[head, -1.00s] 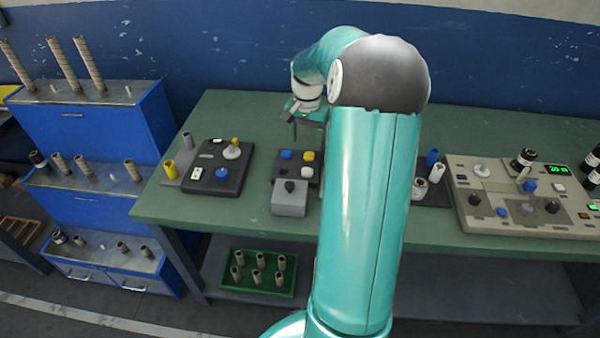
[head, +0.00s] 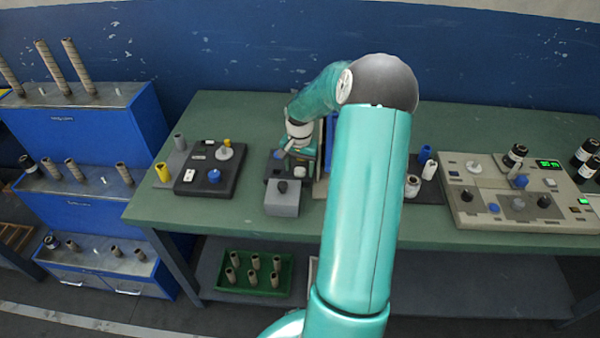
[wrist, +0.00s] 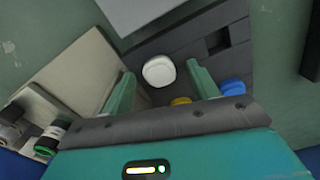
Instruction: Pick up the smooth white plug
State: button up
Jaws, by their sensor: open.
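The smooth white plug (wrist: 159,70) shows in the wrist view as a rounded white cap on a dark grey board (wrist: 185,45). My gripper (wrist: 161,72) is open, with one teal finger on each side of the plug in that view. I see no contact, and the height gap cannot be judged. A yellow plug (wrist: 181,101) and a blue plug (wrist: 232,87) lie on the board's near side, partly hidden by my gripper.
A grey block with a dark knob (head: 283,198) stands at the board's front. A dark panel with knobs (head: 208,168) is to the left. A blue cylinder (head: 425,151), white jars and a large control panel (head: 515,200) are to the right. Green tabletop is bare in front.

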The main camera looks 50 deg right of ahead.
jog(key=c, duration=1.1)
jog(key=shift+o, duration=0.2)
